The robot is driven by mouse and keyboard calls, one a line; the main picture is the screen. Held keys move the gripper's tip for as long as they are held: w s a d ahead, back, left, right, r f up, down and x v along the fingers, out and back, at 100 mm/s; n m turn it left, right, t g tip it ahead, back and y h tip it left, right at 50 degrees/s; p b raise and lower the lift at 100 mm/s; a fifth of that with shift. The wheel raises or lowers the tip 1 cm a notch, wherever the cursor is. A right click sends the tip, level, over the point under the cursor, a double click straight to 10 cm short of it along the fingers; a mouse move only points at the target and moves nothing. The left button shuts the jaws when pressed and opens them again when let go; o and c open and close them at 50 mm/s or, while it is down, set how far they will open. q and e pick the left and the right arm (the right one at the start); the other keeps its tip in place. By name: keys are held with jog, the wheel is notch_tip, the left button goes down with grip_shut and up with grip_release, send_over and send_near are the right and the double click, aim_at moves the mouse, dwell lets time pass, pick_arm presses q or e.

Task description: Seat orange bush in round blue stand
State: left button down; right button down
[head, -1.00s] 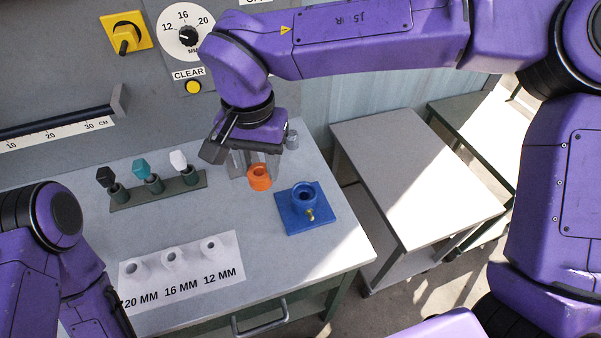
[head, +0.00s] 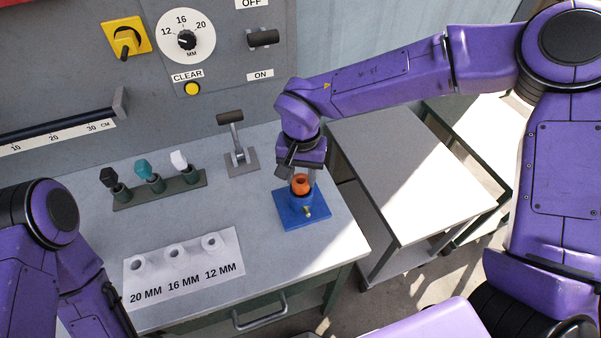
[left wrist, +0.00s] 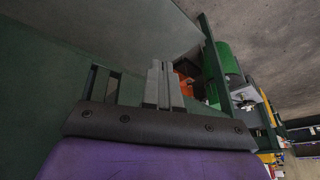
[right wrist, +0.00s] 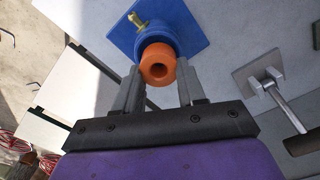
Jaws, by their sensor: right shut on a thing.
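The orange bush (head: 300,182) is a short ring held between the fingers of my right gripper (head: 302,180). It is over the mouth of the round blue stand (head: 303,215), which is on a square blue base with a small brass screw. In the right wrist view the bush (right wrist: 158,68) covers part of the stand (right wrist: 156,34), with both fingers (right wrist: 160,88) beside it. I cannot tell whether its lower end is inside the stand. My left gripper (left wrist: 165,82) has its fingers close together with nothing between them, away from the bush.
A lever (head: 238,150) stands on the bench left of the stand. A rack (head: 160,192) holds black, teal and white-topped pieces. A white block (head: 190,262) marked 20, 16 and 12 MM lies nearer the front. A side table (head: 400,170) stands to the right.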

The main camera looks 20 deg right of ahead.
jog(key=c, duration=0.7)
grip_release()
jog(key=shift+o, duration=0.2)
notch_tip(320, 180, up, 12)
